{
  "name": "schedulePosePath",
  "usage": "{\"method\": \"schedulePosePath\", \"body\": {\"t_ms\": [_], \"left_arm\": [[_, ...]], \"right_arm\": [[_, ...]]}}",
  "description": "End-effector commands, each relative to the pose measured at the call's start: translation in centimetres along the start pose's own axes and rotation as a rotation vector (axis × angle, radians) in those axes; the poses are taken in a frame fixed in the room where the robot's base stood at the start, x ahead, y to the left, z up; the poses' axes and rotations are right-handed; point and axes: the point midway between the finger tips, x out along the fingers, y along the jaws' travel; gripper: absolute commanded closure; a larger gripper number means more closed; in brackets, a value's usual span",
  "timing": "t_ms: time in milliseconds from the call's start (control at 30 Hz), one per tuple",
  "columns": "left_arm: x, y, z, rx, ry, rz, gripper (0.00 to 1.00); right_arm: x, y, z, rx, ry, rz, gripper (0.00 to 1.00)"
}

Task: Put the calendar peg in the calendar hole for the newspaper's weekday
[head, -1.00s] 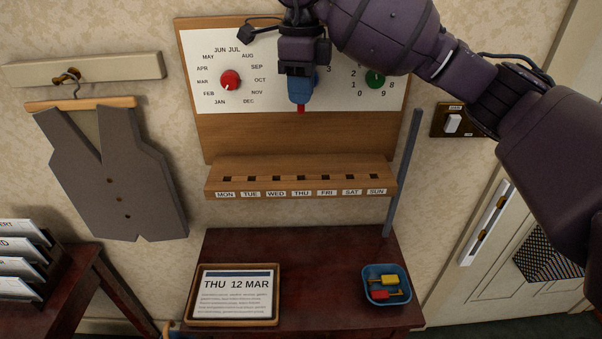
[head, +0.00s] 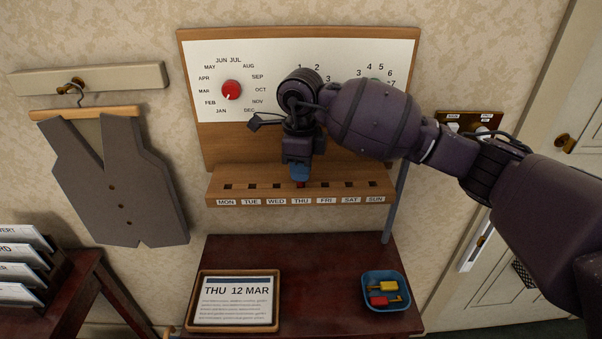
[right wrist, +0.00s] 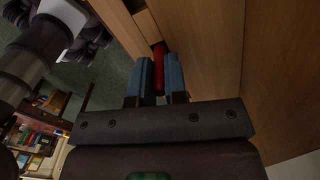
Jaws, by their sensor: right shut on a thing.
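The newspaper (head: 236,303) lies framed on the low table and reads THU 12 MAR. The wooden calendar shelf (head: 348,175) has a row of holes labelled MON to SUN. My right gripper (head: 300,174) is shut on the red calendar peg (head: 301,184), just above the shelf at the THU label (head: 301,201). In the right wrist view the peg (right wrist: 158,72) stands between the two blue fingers (right wrist: 160,78), its far end at the wood by a dark opening. Whether its tip is inside the THU hole I cannot tell. My left gripper is out of view.
The calendar board (head: 215,55) with a red month dial (head: 231,90) rises behind the shelf, partly covered by my right arm. A blue tray (head: 386,305) with yellow and red pieces sits at the table's right. A grey waistcoat (head: 115,185) hangs at left.

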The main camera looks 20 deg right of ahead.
Motion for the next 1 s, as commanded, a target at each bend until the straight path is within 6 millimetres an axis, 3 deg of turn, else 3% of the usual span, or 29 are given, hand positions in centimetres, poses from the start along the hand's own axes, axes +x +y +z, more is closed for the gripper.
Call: {"method": "schedulePosePath", "body": {"t_ms": [133, 500, 533, 700, 1000], "left_arm": [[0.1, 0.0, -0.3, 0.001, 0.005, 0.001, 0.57], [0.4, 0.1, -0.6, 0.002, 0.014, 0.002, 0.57], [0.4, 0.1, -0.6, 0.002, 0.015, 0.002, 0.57], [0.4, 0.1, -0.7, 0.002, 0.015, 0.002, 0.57], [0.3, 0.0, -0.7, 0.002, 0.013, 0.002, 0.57]], "right_arm": [[1.6, 0.0, 0.0, 0.001, 0.0, 0.001, 1.0], [2.0, 0.0, 0.0, 0.0, 0.0, 0.0, 1.0], [2.0, 0.0, 0.0, 0.0, 0.0, 0.0, 0.85], [1.9, 0.0, 0.0, 0.0, -0.001, 0.0, 0.61], [1.8, 0.0, 0.0, 0.0, -0.001, 0.0, 0.61]]}}
